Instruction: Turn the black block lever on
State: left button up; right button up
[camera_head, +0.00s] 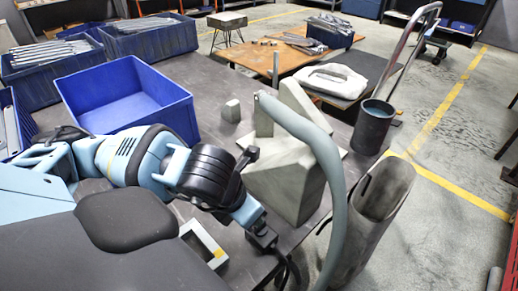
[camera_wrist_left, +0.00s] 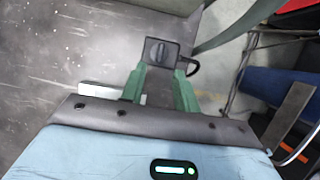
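The black block (camera_wrist_left: 158,51) shows in the left wrist view with a round knob-like lever on its face. A dark cable leaves its right side. In the head view the small dark block (camera_head: 264,238) sits at the table's front edge, just beyond my left gripper (camera_head: 252,222). In the wrist view the two green-grey fingers of my left gripper (camera_wrist_left: 160,75) are apart, with their tips at the near side of the block. Nothing shows clasped between them, and I cannot tell whether they touch the block. My right gripper is in neither view.
A grey angular bracket (camera_head: 287,175) and a curved grey tube (camera_head: 325,150) stand close to the right of my left arm. A pale square frame (camera_head: 205,243) lies nearby. A blue bin (camera_head: 130,97) is behind the arm. A dark cup (camera_head: 373,127) stands at the right.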

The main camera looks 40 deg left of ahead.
pick_arm(q)
jog(key=b+x, duration=0.1)
jog(key=x, duration=0.6)
jog(key=shift+f, duration=0.3)
grip_shut()
